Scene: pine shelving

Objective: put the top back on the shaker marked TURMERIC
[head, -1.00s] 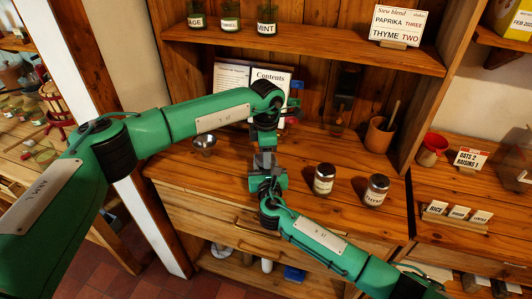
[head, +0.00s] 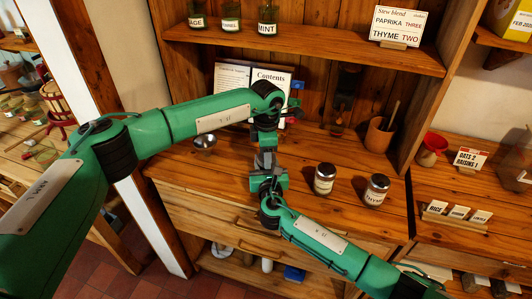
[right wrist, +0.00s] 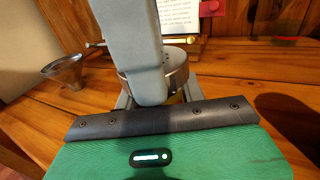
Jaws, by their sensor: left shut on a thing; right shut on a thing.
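My left gripper (head: 265,150) points down from above, and my right gripper (head: 268,176) reaches up from below; they meet over the counter's front part. In the right wrist view a grey finger of my left gripper (right wrist: 135,75) stands in front of a silver, perforated shaker top (right wrist: 174,62), on which the left gripper is shut. Below the top a little yellow of the shaker (right wrist: 179,97) shows between the fingers of my right gripper, which is shut on it. Its label is hidden. I cannot tell whether the top is seated.
Two metal-topped jars (head: 325,178) (head: 376,189) stand on the counter to the right. A metal funnel (right wrist: 65,72) stands left of the grippers. An open book (head: 270,78) and a wooden pot (head: 380,134) are behind. Labelled jars (head: 267,17) line the shelf above.

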